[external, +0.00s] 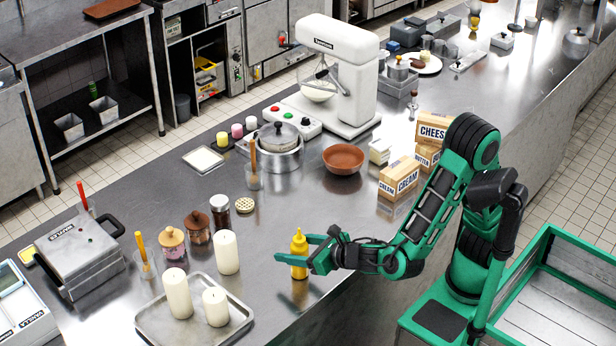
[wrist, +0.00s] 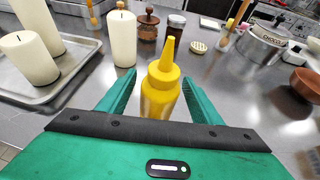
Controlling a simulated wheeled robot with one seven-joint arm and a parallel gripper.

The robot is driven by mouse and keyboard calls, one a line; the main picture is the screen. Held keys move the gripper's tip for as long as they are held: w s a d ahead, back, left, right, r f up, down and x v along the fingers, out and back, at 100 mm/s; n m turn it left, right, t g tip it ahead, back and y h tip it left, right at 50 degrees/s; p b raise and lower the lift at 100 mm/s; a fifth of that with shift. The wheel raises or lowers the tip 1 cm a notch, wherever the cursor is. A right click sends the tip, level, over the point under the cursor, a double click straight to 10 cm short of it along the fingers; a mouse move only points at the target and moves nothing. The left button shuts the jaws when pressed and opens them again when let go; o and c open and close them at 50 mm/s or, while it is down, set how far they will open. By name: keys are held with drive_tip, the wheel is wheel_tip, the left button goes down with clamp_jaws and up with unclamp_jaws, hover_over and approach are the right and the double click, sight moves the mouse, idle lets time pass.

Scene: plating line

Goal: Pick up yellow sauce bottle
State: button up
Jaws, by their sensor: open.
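The yellow sauce bottle (external: 299,256) stands upright on the steel counter, near its front edge. It has a pointed nozzle. My gripper (external: 308,257) reaches in from the right at the bottle's height, with its green fingers open. In the wrist view the bottle (wrist: 161,90) stands between the two fingers (wrist: 160,100), with a gap visible on each side at the top. The lower part of the bottle is hidden behind the gripper body in the wrist view. I cannot tell whether the fingers touch it.
A metal tray (external: 236,333) with white candles (external: 177,293) lies left of the bottle, and another candle (external: 226,252) stands behind it. Jars (external: 197,228) stand farther back. Food boxes (external: 399,178) and a brown bowl (external: 343,160) are to the right. The counter around the bottle is clear.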

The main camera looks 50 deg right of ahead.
drive_tip(key=shift+x, duration=1)
drive_tip(key=c, duration=1.3)
drive_tip(key=shift+o, duration=0.2)
drive_tip(key=shift+r, duration=0.15)
